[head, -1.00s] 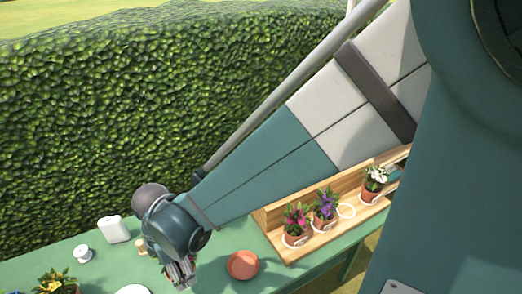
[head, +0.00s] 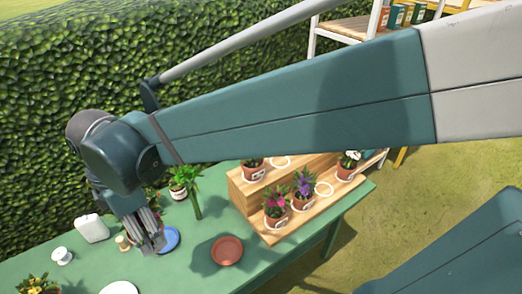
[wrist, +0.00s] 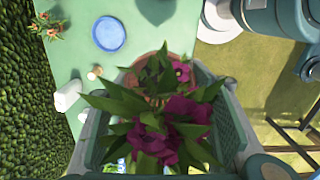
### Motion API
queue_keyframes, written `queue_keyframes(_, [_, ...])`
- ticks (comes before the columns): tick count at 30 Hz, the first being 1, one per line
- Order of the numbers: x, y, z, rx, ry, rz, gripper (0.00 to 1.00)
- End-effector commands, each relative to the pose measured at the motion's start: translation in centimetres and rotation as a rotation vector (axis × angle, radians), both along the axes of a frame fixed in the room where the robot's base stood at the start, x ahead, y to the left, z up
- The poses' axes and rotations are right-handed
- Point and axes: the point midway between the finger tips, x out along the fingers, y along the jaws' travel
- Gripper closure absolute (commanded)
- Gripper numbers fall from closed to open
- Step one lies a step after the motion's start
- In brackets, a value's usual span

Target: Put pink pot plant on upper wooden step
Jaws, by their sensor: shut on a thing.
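In the wrist view, a pot plant with dark pink flowers (wrist: 183,108) and a terracotta pot is between the fingers of my gripper (wrist: 165,135), which is shut on it. In the head view my gripper (head: 150,238) is above the green table, left of the steps, and mostly hides the held plant. The upper wooden step (head: 240,186) carries a potted plant (head: 253,166) and a white ring (head: 281,162). On the lower wooden step (head: 318,213) stand another pink-flowered pot (head: 275,204), a purple-flowered pot (head: 304,186) and a white-flowered pot (head: 347,166), with another white ring (head: 324,189).
A terracotta saucer (head: 227,250) and a blue saucer (head: 170,240) lie on the table (head: 190,275). A hedge (head: 40,150) borders the table.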

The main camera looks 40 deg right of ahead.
Motion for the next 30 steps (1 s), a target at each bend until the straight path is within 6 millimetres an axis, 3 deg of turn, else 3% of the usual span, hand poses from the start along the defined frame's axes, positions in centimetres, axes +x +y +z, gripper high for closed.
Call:
queue_keyframes(11, [0.0,0.0,4.5,0.000,0.000,0.000,0.68])
queue_keyframes(23, [3.2,-2.9,4.8,0.000,0.000,-0.008,0.68])
queue_keyframes(30, [6.0,-6.2,5.2,0.000,0.000,-0.014,0.68])
